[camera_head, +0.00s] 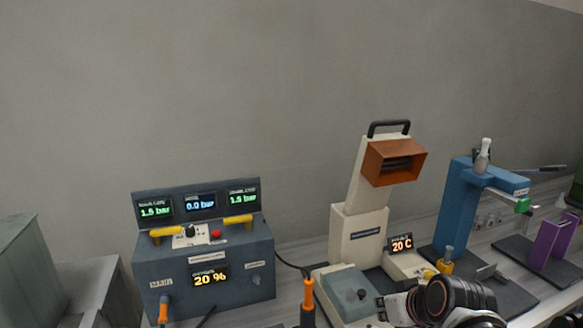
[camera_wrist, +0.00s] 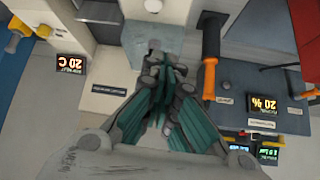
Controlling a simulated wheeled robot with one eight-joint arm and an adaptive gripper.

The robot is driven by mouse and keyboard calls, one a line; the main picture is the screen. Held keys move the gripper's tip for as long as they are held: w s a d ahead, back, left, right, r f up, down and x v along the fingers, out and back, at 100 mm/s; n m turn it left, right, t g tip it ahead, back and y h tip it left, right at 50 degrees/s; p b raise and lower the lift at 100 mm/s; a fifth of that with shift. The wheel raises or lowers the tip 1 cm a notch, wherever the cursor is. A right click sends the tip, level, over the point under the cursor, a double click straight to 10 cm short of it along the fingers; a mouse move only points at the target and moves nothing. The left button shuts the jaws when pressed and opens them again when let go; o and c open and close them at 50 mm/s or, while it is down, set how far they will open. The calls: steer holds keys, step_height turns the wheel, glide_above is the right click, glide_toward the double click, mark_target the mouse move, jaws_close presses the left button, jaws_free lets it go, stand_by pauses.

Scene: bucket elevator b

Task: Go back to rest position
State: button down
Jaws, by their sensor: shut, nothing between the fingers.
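My gripper (camera_wrist: 163,100) fills the lower middle of the wrist view, its grey fingers with teal pads closed together and empty. It seems to hang over the bench in front of the cream machine. In the head view my arm (camera_head: 455,298) shows at the bottom right, with a black joint and grey parts; the fingertips are hard to make out there. The cream machine (camera_head: 360,236) has an orange chute (camera_head: 392,161) and a black top handle. Its small display (camera_head: 401,244) reads 20 C and also shows upside down in the wrist view (camera_wrist: 70,63).
A dark control box (camera_head: 205,255) with pressure displays stands at left. An orange-handled tool (camera_head: 308,293) stands upright near the grey-green block (camera_head: 350,288); it is close to my gripper in the wrist view (camera_wrist: 210,55). A blue press (camera_head: 455,205) and purple stand (camera_head: 552,238) are at right.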

steer(key=s+r+m+h+b, duration=0.1)
steer(key=s+r+b, duration=0.1)
steer(key=s, duration=1)
steer(key=shift+s+a+r+m+g, duration=0.3)
steer(key=shift+a+r+m+g, duration=0.05)
steer(key=shift+a+m+g, duration=0.05)
